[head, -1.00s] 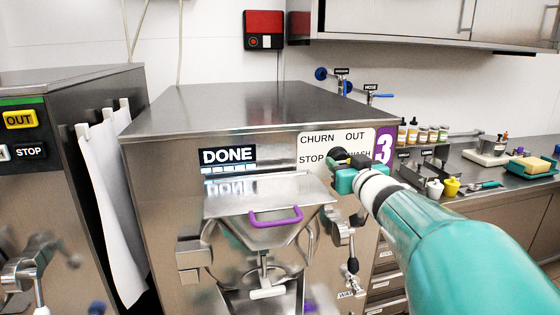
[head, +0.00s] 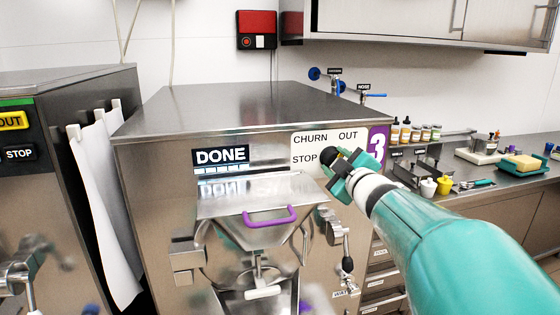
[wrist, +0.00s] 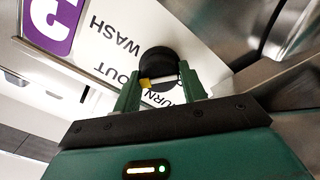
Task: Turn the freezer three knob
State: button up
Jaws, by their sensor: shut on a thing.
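Freezer three is the steel machine (head: 150,150) with a purple "3" label (head: 377,146) and a "DONE" display (head: 221,156). Its black knob (head: 331,155) sits on the white panel (head: 312,140) with CHURN, OUT and STOP showing; WASH is hidden by my gripper in the head view. My gripper (head: 338,176) is at the knob, its fingers around it. In the wrist view the round black knob (wrist: 157,63) lies between the two green fingers of my gripper (wrist: 160,85), which are shut on it. A pale pointer line and a small yellow spot show on the knob.
A hopper lid with a purple handle (head: 270,216) juts out below the panel. A spigot lever (head: 347,264) hangs below my gripper. A counter with bottles (head: 416,133) is at right.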

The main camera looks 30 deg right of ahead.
jog(key=n, duration=1.1)
jog(key=shift+r, duration=0.1)
jog(key=n, duration=0.3)
jog(key=shift+n, duration=0.3)
jog(key=n, duration=1.1)
jog(key=shift+r, duration=0.1)
jog(key=shift+n, duration=0.3)
